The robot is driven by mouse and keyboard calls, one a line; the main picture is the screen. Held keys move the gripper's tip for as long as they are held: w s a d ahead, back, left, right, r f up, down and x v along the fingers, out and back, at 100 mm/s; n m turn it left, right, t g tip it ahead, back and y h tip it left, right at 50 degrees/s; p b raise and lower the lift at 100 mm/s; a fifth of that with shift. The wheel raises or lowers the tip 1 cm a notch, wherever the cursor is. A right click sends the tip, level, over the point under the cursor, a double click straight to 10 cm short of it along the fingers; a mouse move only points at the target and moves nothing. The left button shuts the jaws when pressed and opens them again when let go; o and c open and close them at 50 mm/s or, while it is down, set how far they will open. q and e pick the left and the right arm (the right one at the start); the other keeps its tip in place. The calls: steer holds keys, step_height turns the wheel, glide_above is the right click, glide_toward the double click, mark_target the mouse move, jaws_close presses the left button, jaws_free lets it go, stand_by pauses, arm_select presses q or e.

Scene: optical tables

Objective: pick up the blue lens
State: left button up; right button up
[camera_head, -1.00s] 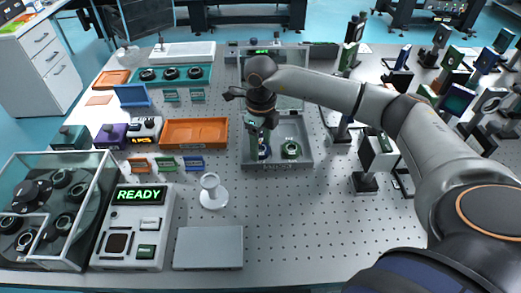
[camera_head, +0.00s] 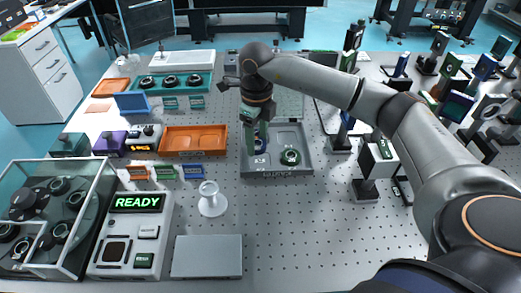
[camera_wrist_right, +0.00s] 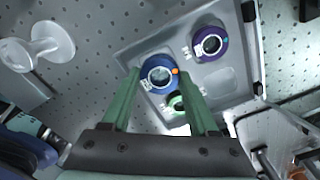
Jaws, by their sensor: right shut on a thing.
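The blue lens (camera_head: 260,144) is a dark round ring with a blue rim, held just above the grey tray (camera_head: 276,175). My right gripper (camera_head: 257,143) points down with its green fingers shut on it. In the right wrist view the blue lens (camera_wrist_right: 158,75) sits between the fingertips (camera_wrist_right: 160,73), with an orange dot on its rim. A green lens (camera_head: 290,157) rests in the tray; in the wrist view it is partly covered by the blue lens. A purple lens (camera_wrist_right: 210,42) also rests in the tray in the wrist view. My left gripper is not in view.
An orange tray (camera_head: 194,140) and a white pedestal (camera_head: 211,200) stand left of the grey tray. A glass-walled box (camera_head: 60,215) and a READY device (camera_head: 133,235) are at front left. Several mounted optics (camera_head: 372,160) stand at right.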

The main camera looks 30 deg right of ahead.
steer(key=w+a+r, duration=0.8)
steer(key=w, duration=0.2)
steer(key=shift+w+r, duration=0.3)
steer(key=shift+r, duration=0.1)
